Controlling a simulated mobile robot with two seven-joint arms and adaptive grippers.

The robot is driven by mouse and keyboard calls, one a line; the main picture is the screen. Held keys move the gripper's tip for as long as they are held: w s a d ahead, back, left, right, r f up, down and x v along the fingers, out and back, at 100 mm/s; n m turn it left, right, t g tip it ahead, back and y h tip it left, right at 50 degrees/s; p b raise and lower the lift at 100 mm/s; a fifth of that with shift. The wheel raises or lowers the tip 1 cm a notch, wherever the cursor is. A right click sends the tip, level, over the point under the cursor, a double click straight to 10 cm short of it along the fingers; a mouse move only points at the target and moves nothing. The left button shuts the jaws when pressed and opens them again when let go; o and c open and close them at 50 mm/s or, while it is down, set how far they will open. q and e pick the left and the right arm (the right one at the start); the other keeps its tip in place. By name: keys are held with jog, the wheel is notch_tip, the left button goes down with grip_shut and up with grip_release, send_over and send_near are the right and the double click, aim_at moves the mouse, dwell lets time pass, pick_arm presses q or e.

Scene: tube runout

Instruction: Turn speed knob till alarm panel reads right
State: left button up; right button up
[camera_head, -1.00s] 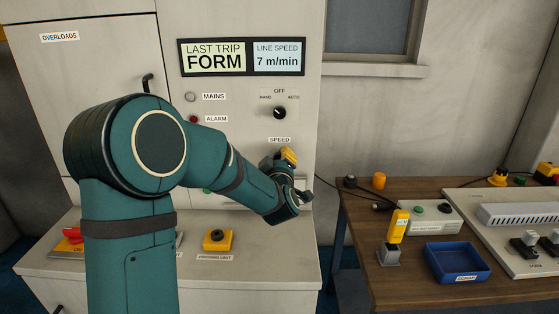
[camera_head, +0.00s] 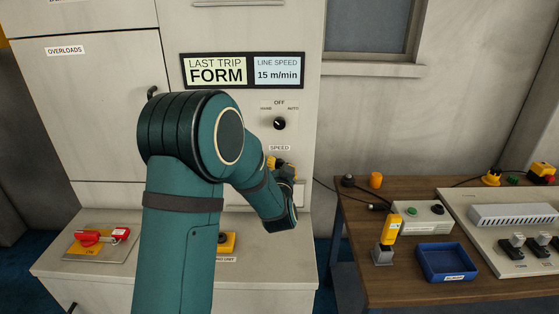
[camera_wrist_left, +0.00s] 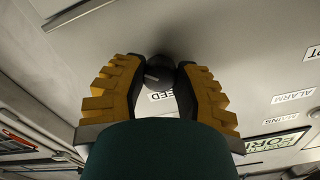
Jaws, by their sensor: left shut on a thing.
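The alarm panel (camera_head: 243,70) on the cabinet reads "LAST TRIP FORM" on its left half and "LINE SPEED 15 m/min" on its right half. The speed knob (camera_wrist_left: 159,73) is a dark round knob with a light pointer line, seen in the left wrist view beside its partly hidden label. My left gripper (camera_wrist_left: 160,78) has its yellow ridged fingers shut on the knob, one on each side. In the head view my left gripper (camera_head: 279,163) is at the cabinet just below the SPEED label (camera_head: 279,148), and the knob is hidden there. My right gripper is not in view.
A HAND/OFF/AUTO switch (camera_head: 279,123) sits above the SPEED label. My left arm hides the mains and alarm lamps. A table with a blue tray (camera_head: 446,262) stands right.

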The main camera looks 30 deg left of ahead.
pick_arm(q)
jog(key=shift+r+m+p, duration=0.15)
jog(key=shift+m+p, duration=0.2)
jog(key=shift+m, duration=0.25)
jog(key=o, duration=1)
jog(key=shift+b+v, duration=0.35)
jog(key=shift+v, duration=2.7)
jog(key=shift+a, duration=0.1)
jog(key=v, duration=0.7)
jog(key=shift+s, duration=0.25)
